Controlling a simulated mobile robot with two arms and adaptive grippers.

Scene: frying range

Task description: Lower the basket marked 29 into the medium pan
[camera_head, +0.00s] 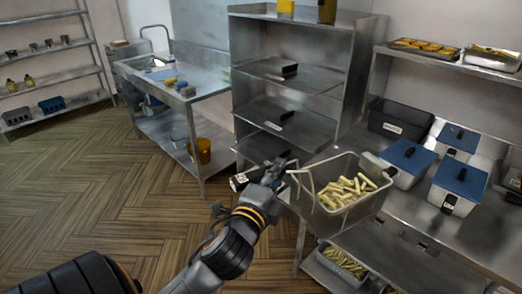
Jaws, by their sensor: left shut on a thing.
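A wire-sided basket (362,210) filled with pale fries hangs in front of the steel counter at centre right, slightly tilted. My left gripper (282,172) is at the left end of this basket and is shut on it, around its handle side. The exact grip is partly hidden by my own fingers. No number 29 can be read on the basket at this size. I cannot pick out the medium pan in this view. My right gripper is not in view.
Boxes with blue lids (459,183) stand on the counter at right, beside a dark bin (399,118). Another container of fries (342,262) sits on a lower shelf. A steel shelf rack (345,70) stands behind the basket. The wooden floor at left is clear.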

